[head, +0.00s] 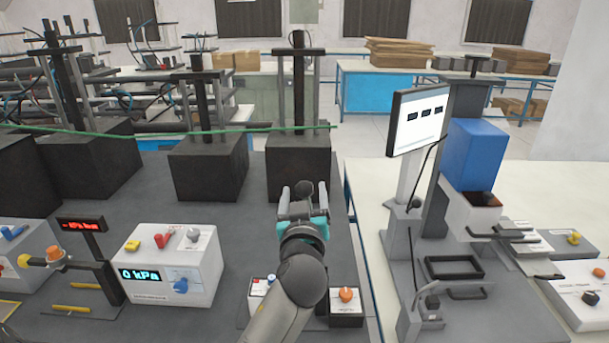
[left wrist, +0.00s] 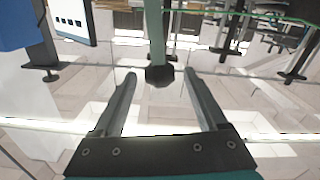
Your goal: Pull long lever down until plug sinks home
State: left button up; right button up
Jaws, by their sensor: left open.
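My left gripper (head: 303,196) is open, in the middle of the head view, in front of a black block with a tall column. A grey rod with a dark round knob, which looks like the long lever, shows in the left wrist view (left wrist: 158,40). Its knob (left wrist: 160,76) sits between the two open fingertips, with a gap on both sides. In the head view a dark knob (head: 304,188) shows between the fingers; the rod is hard to make out there. I cannot make out the plug. My right gripper is not in view.
Black blocks with columns (head: 298,165) stand along the back of the dark table. A pressure box (head: 170,255) stands at left front. Small control boxes (head: 346,305) lie beside my arm. A monitor (head: 417,120) and blue-headed station (head: 472,155) stand on the pale table at right.

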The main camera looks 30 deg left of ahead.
pick_arm(q)
jog(key=x, duration=0.6)
jog(key=shift+p, duration=0.4)
jog(key=shift+w, duration=0.1)
jog(key=shift+c, duration=0.3)
grip_shut()
dwell(0.7)
